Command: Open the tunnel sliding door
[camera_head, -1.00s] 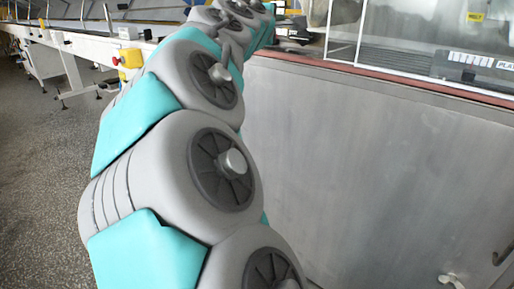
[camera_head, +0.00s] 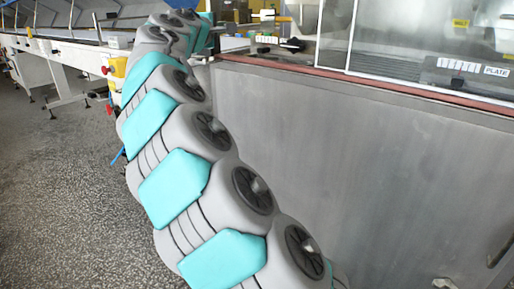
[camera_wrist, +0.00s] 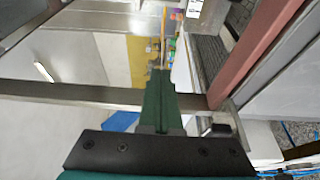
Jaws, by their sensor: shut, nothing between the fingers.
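The tunnel sliding door appears to be the clear panel (camera_head: 400,45) in a thin metal frame at the upper right of the head view. It stands above a reddish-brown ledge. I cannot tell whether it is shut. In the wrist view, a metal frame bar (camera_wrist: 75,93) crosses the picture beside a clear or shiny panel (camera_wrist: 60,62). My gripper (camera_wrist: 160,75) has green fingers, shut and empty, that overlap this bar in the picture. I cannot tell whether they touch it. In the head view my arm reaches toward the panel's left side, and the fingertips are not clear.
The reddish-brown ledge (camera_head: 400,90) tops a large grey metal wall (camera_head: 370,170). The ledge also runs along the right of the wrist view (camera_wrist: 258,50). A white conveyor frame (camera_head: 75,55) with a yellow box (camera_head: 118,67) stands at left. The floor (camera_head: 70,200) at left is clear.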

